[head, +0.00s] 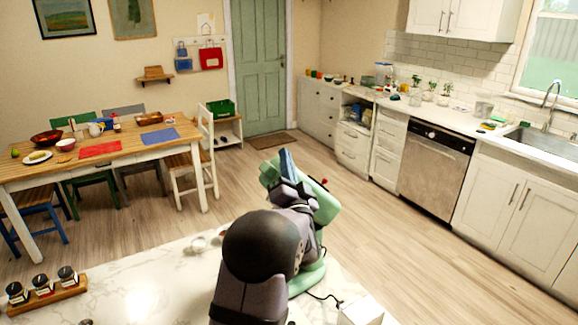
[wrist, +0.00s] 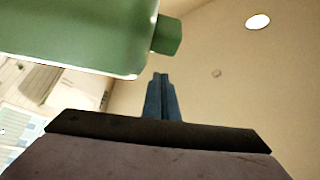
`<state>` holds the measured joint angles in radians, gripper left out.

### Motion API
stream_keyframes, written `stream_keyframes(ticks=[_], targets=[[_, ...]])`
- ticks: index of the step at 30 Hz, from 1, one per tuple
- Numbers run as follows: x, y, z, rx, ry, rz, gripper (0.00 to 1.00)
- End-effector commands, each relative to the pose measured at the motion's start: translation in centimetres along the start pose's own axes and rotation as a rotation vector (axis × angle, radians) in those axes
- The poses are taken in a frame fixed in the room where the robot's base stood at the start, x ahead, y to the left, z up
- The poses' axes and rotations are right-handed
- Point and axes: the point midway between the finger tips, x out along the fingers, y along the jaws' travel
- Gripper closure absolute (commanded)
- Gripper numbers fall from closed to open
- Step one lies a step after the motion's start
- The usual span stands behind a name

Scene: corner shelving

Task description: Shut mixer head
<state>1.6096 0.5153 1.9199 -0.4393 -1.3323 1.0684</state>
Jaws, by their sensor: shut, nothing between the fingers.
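A mint-green stand mixer (head: 325,204) stands on the marble counter, partly hidden behind my dark arm. Its head appears tilted up, with a small red knob on its right side. In the wrist view the green mixer head (wrist: 80,35) fills the upper left, with a short darker green stub at its right end. My gripper (head: 286,157) is raised beside the upper part of the mixer. In the wrist view the gripper (wrist: 161,77) has its blue-grey fingers together and empty, just below and right of the head. I cannot tell whether they touch it.
The marble counter (head: 140,285) holds a wooden rack (head: 45,297) of jars at left and a white box (head: 360,312) at front right. A dark cord (head: 325,297) lies by the mixer base. A dining table and kitchen cabinets stand beyond open floor.

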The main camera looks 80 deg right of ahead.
Motion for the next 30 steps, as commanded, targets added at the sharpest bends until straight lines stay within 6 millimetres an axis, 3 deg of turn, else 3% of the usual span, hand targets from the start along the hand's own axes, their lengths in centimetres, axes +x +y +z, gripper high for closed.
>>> stream_keyframes(ticks=[1, 6, 12, 30], targets=[[1.0, -0.3, -0.2, 0.001, -0.001, -0.001, 1.0], [0.1, -0.1, 2.1, 0.003, -0.003, 0.002, 1.0], [-0.5, 0.0, 3.5, 0.001, -0.001, 0.001, 1.0], [-0.8, 0.0, 4.1, -0.007, 0.0, -0.004, 1.0]])
